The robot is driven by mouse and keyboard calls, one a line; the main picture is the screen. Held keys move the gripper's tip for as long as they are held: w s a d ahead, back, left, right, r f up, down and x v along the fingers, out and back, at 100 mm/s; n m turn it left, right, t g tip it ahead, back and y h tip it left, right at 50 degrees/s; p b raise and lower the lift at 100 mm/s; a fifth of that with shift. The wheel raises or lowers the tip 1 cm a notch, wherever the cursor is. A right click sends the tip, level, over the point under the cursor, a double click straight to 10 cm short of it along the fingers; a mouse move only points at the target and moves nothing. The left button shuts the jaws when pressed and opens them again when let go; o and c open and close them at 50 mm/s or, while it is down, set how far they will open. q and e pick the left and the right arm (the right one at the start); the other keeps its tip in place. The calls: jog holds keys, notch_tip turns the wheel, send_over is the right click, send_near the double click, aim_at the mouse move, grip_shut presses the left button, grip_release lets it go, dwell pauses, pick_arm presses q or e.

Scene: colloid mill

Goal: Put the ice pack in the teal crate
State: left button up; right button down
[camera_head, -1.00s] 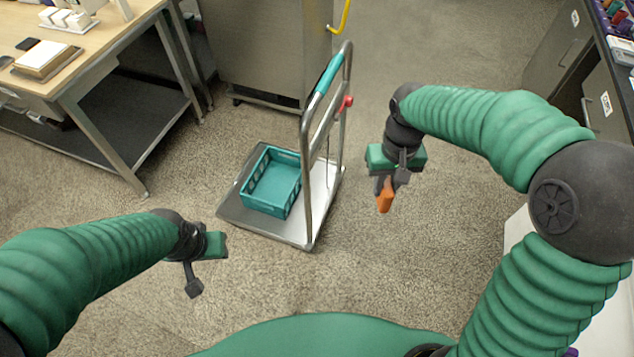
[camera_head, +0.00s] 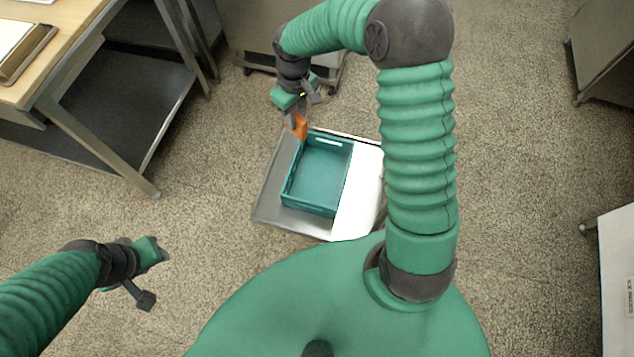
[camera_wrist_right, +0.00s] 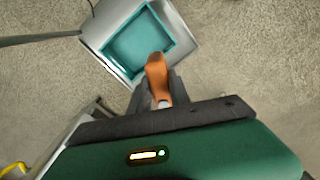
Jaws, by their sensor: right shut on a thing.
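The teal crate (camera_head: 318,172) stands open and looks empty on a flat trolley; it also shows in the right wrist view (camera_wrist_right: 138,42). My right gripper (camera_head: 297,118) is shut on a small orange item (camera_head: 300,127), which I take to be the ice pack. It hangs tilted near the crate's far left corner in the head view. In the right wrist view the orange item (camera_wrist_right: 157,75) overlaps the crate's near edge; its height above the rim is hard to judge. My left gripper (camera_head: 150,268) is at lower left, away from the crate, its fingertips unclear.
The trolley's platform (camera_head: 270,200) has bare room beside the crate. A wooden-topped bench (camera_head: 60,50) with a lower shelf stands at upper left. A metal cabinet stands behind the trolley. Grey cabinets (camera_head: 605,60) are at right. Open floor lies around the trolley.

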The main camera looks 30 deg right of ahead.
jog(key=d+f+n+b, duration=0.1)
jog(key=d+f+b, duration=0.2)
jog(key=f+b, duration=0.4)
jog(key=w+d+f+n+b, duration=0.1)
jog(key=f+b, duration=0.6)
jog(key=f, duration=1.6)
jog(key=d+f+n+b, duration=0.3)
jog(key=f+b, duration=0.4)
jog(key=f, duration=0.9)
jog(key=shift+w+d+f, duration=0.1)
jog(key=shift+w+d, duration=0.25)
jog(key=shift+d, duration=0.45)
jog(key=c, duration=1.2)
grip_release()
